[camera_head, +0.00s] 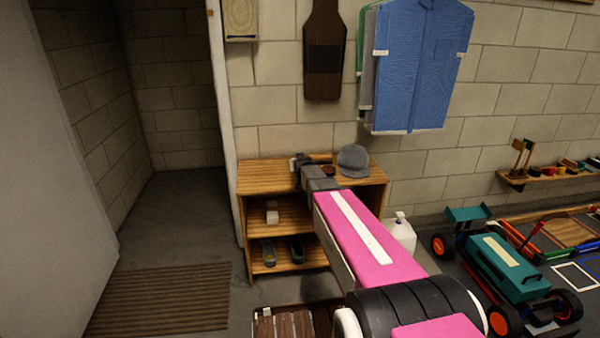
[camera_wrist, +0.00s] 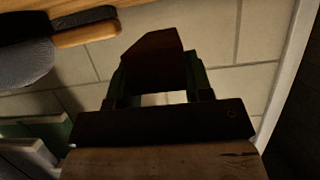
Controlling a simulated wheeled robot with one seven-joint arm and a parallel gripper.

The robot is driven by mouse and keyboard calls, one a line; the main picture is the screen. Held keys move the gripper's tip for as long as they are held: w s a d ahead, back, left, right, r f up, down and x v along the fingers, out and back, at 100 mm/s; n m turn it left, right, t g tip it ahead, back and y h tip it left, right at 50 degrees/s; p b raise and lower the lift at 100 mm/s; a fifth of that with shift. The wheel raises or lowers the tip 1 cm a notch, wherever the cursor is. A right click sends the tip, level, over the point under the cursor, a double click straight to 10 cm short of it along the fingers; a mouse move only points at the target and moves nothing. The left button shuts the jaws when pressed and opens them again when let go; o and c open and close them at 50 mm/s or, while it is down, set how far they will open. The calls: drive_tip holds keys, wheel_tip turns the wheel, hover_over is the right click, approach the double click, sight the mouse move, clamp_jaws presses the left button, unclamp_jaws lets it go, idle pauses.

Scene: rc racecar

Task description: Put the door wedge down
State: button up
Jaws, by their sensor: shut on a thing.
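My gripper (camera_head: 301,164) is at the end of my pink arm, over the left part of the top of the wooden shelf unit (camera_head: 260,177). In the wrist view, my gripper (camera_wrist: 155,85) is shut on a dark brown, slanted block, the door wedge (camera_wrist: 153,58), held between its two greenish fingers. I cannot tell whether the wedge touches the shelf top. In the head view, my gripper largely hides the wedge.
A grey cap (camera_head: 353,160) sits on the shelf top, right of my gripper. Shoes (camera_head: 296,250) stand on the lower shelf. Shirts (camera_head: 420,65) and a brown case (camera_head: 324,50) hang above. A white jug (camera_head: 402,232) and green racecar (camera_head: 507,268) stand to the right.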

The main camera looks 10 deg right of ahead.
drive_tip(key=shift+w+d+f, duration=0.3)
drive_tip(key=shift+w+d, duration=0.05)
drive_tip(key=shift+f, duration=1.95)
drive_tip(key=shift+f, duration=0.15)
drive_tip(key=o, duration=0.9)
drive_tip(key=shift+o, duration=0.2)
